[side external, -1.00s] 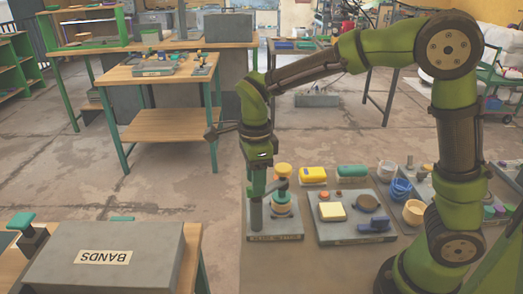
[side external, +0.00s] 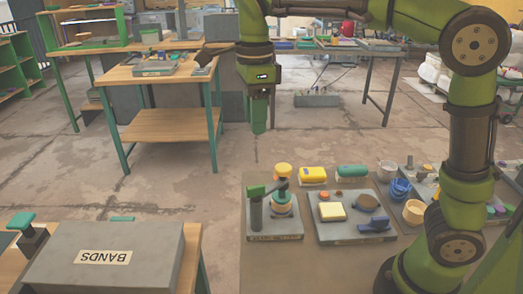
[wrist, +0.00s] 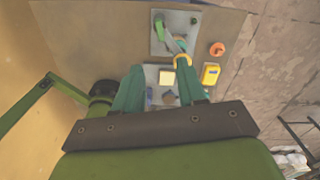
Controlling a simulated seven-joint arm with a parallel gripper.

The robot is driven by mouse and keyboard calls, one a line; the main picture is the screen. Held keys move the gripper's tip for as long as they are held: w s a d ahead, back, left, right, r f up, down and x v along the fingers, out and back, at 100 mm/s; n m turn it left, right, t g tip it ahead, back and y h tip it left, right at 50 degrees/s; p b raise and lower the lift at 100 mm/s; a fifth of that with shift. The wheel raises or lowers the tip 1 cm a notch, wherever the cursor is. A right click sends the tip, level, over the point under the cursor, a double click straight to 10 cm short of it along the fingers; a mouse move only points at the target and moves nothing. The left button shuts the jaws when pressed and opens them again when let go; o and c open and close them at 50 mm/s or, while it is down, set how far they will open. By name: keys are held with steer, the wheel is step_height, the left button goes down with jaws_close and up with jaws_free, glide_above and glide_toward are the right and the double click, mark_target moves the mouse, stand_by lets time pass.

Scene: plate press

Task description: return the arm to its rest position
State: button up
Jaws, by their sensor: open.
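My gripper (side external: 259,130) hangs pointing down, high above the press plate and clear of everything in the side external view. In the wrist view its two green fingers (wrist: 158,72) are spread apart with nothing between them. Below it, the plate press stands on a grey base plate (side external: 291,237). It has a green-topped post (side external: 256,213) and a lever arm reaching over a round stack (side external: 282,205).
A second grey plate (side external: 340,232) holds a pale yellow block (side external: 332,211), a dark round piece (side external: 368,202) and a blue piece (side external: 376,224). Yellow (side external: 313,175) and green (side external: 351,171) blocks lie behind. Cups stand right.

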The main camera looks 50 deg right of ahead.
steer(key=s+d+f+n+t+y, duration=0.1)
steer(key=s+d+f+n+t, duration=0.1)
steer(key=s+n, duration=0.5)
steer(key=s+d+f+n+t+y, duration=0.1)
steer(key=s+d+f+n+t, duration=0.2)
steer(key=s+n, duration=0.4)
steer(key=shift+f+n+t, duration=0.65)
steer(key=shift+n+t, duration=0.45)
steer(key=shift+n, duration=2)
